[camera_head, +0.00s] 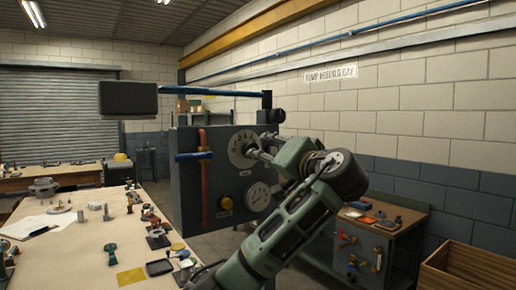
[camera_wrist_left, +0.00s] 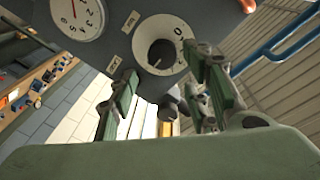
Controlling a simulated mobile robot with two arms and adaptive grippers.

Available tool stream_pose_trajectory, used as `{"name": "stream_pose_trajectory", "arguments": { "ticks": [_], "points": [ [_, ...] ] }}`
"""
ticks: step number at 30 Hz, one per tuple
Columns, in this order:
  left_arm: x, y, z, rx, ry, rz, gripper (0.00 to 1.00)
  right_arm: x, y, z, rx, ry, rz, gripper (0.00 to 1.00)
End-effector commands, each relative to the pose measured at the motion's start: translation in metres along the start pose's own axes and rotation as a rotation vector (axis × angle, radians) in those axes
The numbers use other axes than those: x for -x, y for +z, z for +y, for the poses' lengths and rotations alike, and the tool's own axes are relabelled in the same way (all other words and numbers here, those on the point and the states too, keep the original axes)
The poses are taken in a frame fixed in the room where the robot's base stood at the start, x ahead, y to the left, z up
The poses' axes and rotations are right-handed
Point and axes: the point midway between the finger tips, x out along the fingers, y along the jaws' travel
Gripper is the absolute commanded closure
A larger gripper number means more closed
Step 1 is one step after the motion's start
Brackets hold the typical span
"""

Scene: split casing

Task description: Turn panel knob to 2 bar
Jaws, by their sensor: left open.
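The grey panel (camera_head: 188,222) stands beyond the bench. Its round white knob dial (camera_head: 237,145) is on the upper part, partly covered by my left gripper (camera_head: 259,150). In the left wrist view the dark knob (camera_wrist_left: 160,52) sits in the middle of the white dial (camera_wrist_left: 143,33), with a 0 readable near its right edge. My left gripper (camera_wrist_left: 163,64) is open, its two fingers on either side of the knob in that view. I cannot tell if they touch it. The knob's setting is not readable. A pressure gauge (camera_head: 257,196) is below the dial. My right gripper is not in view.
A red pipe (camera_head: 204,185) and a blue handle (camera_head: 194,156) are on the panel's left side. A workbench (camera_head: 95,245) with several small parts is at left. A tool cart (camera_head: 385,238) and a wooden crate (camera_head: 462,270) stand at right.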

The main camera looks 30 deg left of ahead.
Motion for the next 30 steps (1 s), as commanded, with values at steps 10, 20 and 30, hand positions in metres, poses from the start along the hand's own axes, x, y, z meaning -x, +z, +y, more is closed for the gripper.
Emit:
{"name": "stream_pose_trajectory", "arguments": {
  "ticks": [10, 20, 30],
  "points": [
    [-0.055, -0.002, -0.002, -0.005, 0.001, -0.002, 0.55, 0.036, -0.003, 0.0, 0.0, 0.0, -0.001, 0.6],
    [-0.067, 0.001, 0.002, -0.003, 0.002, 0.0, 0.55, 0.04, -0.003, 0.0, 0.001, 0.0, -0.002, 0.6],
    [-0.067, 0.001, 0.002, -0.003, 0.003, 0.0, 0.76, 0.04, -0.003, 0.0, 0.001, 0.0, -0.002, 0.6]
  ]
}}
